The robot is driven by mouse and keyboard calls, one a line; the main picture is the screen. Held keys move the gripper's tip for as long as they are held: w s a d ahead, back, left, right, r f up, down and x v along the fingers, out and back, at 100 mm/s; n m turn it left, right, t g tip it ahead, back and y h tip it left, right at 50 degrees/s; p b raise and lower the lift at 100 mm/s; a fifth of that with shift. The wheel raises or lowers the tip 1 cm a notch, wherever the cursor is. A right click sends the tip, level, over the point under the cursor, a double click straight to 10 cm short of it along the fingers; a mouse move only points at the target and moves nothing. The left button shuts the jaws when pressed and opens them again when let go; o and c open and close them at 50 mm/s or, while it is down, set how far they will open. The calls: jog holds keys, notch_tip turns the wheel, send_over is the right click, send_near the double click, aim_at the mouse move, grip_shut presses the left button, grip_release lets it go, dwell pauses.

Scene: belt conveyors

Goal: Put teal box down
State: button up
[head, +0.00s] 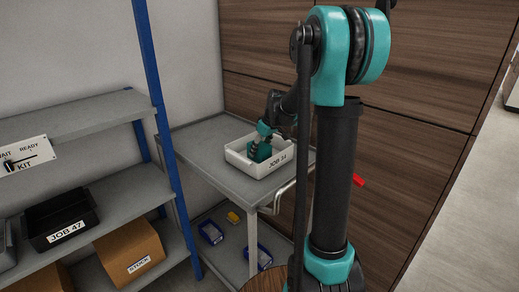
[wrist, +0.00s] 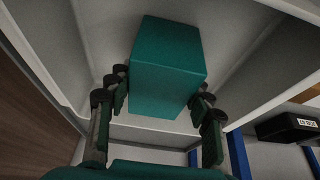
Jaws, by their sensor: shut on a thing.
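The teal box (wrist: 167,60) is between the fingers of my gripper (wrist: 161,84), which is shut on its two sides in the wrist view. In the head view the teal box (head: 260,153) is within the white tray (head: 282,169) labelled JOB 34, below my gripper (head: 264,142). The white tray's pale walls (wrist: 95,35) surround the box in the wrist view. The underside of the box is hidden, so I cannot tell whether it touches the tray floor.
The tray stands on a grey cart top (head: 205,160). A shelf with a blue post (head: 160,100) is at the left, holding a black JOB 47 bin (head: 62,218) and a cardboard STOCK box (head: 130,250). Blue bins (head: 211,232) sit on the cart's lower shelf. A wood-panelled wall (head: 260,60) stands behind.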

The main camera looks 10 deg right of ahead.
jog(key=o, duration=1.3)
jog(key=shift+f, duration=0.1)
jog(key=v, duration=1.2)
jog(key=shift+r, duration=0.2)
jog(key=shift+w, duration=0.1)
